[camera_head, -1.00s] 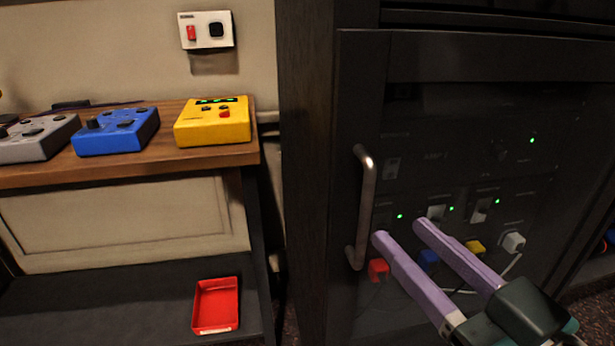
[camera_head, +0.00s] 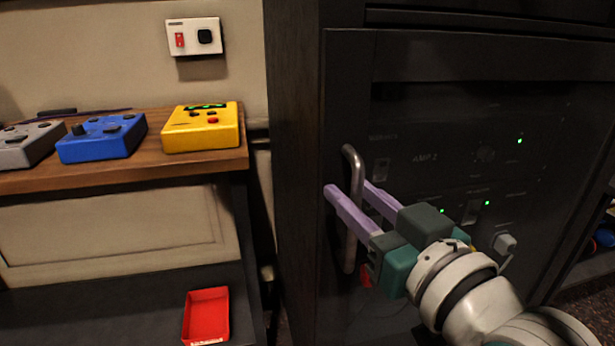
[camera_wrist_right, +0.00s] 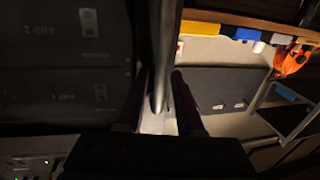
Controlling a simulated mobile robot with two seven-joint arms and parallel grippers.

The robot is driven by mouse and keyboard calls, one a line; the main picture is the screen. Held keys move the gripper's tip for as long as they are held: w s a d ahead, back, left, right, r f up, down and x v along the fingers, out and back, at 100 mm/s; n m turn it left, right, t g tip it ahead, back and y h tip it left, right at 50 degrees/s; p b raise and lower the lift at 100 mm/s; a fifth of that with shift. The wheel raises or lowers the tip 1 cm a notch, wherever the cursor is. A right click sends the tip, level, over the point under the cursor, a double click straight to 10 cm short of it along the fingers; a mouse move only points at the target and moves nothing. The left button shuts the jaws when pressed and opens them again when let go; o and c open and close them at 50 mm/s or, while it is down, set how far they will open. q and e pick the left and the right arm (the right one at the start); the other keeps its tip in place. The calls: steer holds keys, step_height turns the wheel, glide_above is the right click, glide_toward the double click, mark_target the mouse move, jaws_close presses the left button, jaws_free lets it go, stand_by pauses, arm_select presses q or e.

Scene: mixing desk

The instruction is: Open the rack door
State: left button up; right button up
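The rack door (camera_head: 440,55) is a dark panel, glass-like, in a dark cabinet and looks closed. Its upright metal bar handle (camera_head: 350,255) is on the door's left side. My right gripper (camera_head: 352,188) has its two purple fingers on either side of the handle, one left and one right of it. The fingers look apart, with the bar between them. In the right wrist view the handle (camera_wrist_right: 163,50) runs down between the dark fingers, and a gap shows beside it. My left gripper is not in view.
A wooden desk (camera_head: 160,160) left of the rack carries a yellow box (camera_head: 200,128), a blue box (camera_head: 102,138) and a grey box (camera_head: 30,145). A red tray (camera_head: 206,315) lies on the low shelf. A wall switch plate (camera_head: 194,37) is above the desk.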

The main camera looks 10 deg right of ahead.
jaws_close()
stand_by(1.1)
